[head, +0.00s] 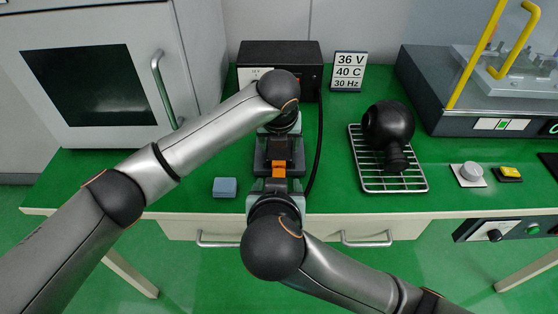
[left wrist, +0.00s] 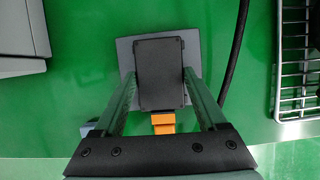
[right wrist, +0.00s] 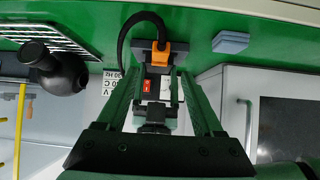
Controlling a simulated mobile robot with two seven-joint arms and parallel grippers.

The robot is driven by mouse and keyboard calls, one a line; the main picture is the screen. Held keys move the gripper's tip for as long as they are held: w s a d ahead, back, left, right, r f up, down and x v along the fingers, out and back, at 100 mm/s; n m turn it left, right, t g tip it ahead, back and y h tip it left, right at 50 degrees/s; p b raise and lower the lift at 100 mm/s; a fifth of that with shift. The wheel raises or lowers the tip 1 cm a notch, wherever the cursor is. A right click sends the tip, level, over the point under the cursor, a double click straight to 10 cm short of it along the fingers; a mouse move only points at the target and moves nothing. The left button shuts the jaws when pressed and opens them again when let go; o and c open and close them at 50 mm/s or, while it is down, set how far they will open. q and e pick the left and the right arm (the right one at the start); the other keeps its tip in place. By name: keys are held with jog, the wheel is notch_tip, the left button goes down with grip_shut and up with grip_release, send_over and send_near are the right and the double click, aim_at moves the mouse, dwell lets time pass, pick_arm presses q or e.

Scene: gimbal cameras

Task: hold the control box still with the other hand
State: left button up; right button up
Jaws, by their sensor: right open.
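The control box (left wrist: 161,72) is a small dark block on a grey base plate, which shows around it in the left wrist view (left wrist: 192,52). My left gripper (head: 281,135) comes from above, with one finger against each side of the box; contact is hard to see. An orange plug (head: 279,169) sits at the box's near side and also shows in the left wrist view (left wrist: 163,122). My right gripper (head: 277,190) is open at the near side, its fingers spread around the line to the orange plug (right wrist: 157,53). My wrists partly hide the box in the head view.
A black box (head: 300,52) stands at the back, beside a sign (head: 348,72). A black cable (head: 318,140) runs right of the control box. A wire rack (head: 400,185) bears a black round object (head: 388,125). A blue block (head: 224,187) lies left. A grey cabinet (head: 165,45) stands left.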

pick_arm(q)
jog(key=o, duration=0.4)
jog(key=shift+c, duration=0.2)
